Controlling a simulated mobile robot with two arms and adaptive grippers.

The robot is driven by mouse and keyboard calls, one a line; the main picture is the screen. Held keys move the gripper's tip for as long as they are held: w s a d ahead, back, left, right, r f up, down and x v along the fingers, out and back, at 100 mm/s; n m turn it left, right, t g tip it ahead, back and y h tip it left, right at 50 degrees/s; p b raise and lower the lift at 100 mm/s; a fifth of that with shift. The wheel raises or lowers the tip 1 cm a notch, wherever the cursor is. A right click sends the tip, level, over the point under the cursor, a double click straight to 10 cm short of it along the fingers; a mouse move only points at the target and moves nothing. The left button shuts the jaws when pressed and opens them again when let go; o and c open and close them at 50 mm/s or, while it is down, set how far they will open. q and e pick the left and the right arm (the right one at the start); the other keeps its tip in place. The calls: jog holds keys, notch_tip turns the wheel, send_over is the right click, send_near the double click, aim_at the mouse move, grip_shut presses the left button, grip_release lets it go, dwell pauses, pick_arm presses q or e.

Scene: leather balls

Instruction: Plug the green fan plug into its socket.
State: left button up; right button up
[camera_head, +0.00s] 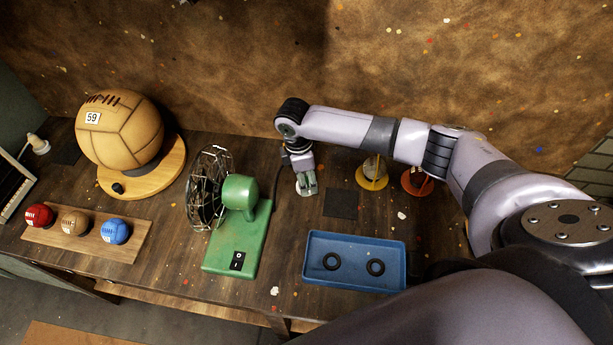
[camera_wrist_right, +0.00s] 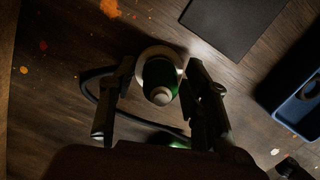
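The green fan (camera_head: 240,228) with a wire cage stands on the table in the head view, left of my right gripper (camera_head: 307,186). In the right wrist view the green plug (camera_wrist_right: 162,76) with a pale round end stands between the fingers of my right gripper (camera_wrist_right: 162,78). The fingers are apart, with a visible gap on each side of the plug. A white round socket ring (camera_wrist_right: 147,55) shows around and behind the plug. I cannot tell how deep the plug sits in it. A black cord (camera_wrist_right: 92,75) curves around the left finger. My left gripper is out of view.
A blue tray (camera_head: 354,236) with two black rings lies right of the fan. A dark square mat (camera_head: 341,204) lies beside my right gripper, with yellow (camera_head: 372,182) and orange (camera_head: 417,183) stands behind. A large ball (camera_head: 120,135) and three small balls are at the left.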

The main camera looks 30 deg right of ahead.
jog(key=shift+o, duration=0.8)
jog(key=shift+r, duration=0.15)
notch_tip(320, 180, up, 12)
jog(key=a, duration=0.1)
jog(key=shift+w+a, duration=0.2)
jog(key=shift+a, duration=0.05)
